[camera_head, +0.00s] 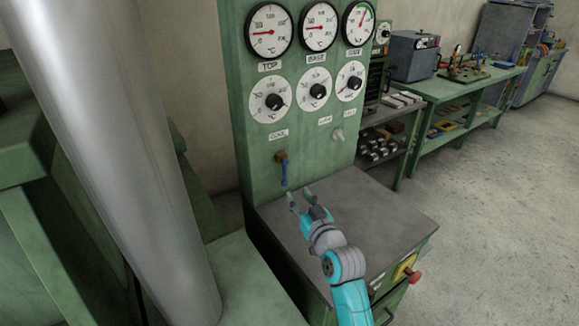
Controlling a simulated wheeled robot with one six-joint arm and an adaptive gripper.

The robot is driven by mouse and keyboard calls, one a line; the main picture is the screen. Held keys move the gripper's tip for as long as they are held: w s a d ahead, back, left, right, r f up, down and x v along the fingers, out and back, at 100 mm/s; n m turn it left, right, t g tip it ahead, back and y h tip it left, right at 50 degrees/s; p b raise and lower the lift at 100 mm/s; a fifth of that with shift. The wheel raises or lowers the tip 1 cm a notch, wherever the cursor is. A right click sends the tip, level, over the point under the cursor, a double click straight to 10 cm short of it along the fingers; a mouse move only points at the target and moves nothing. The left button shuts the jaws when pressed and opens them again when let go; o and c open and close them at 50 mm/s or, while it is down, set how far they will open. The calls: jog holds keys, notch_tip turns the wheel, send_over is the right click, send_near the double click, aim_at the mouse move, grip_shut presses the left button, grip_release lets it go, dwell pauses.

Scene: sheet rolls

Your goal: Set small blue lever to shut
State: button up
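The small blue lever (285,174) hangs almost straight down from a brass-coloured valve fitting (281,157) low on the green control panel (247,120). My gripper (300,194) is just below and to the right of the lever's lower end, in front of the panel and above the grey cabinet top. Its two fingers are spread apart with nothing between them. A gap shows between the fingers and the lever in the picture. I cannot tell the exact depth between them.
Gauges (319,27) and dials (314,90) fill the panel above the lever. A pale knob (338,135) sits to its right. The grey cabinet top (385,220) is clear, with a red knob (414,276) on its front. A large metal cylinder (130,150) stands at left.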

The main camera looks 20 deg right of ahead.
aim_at(285, 172)
jog(key=w, duration=1.1)
jog(key=shift+w+a, duration=0.35)
jog(key=shift+a, duration=0.05)
grip_shut()
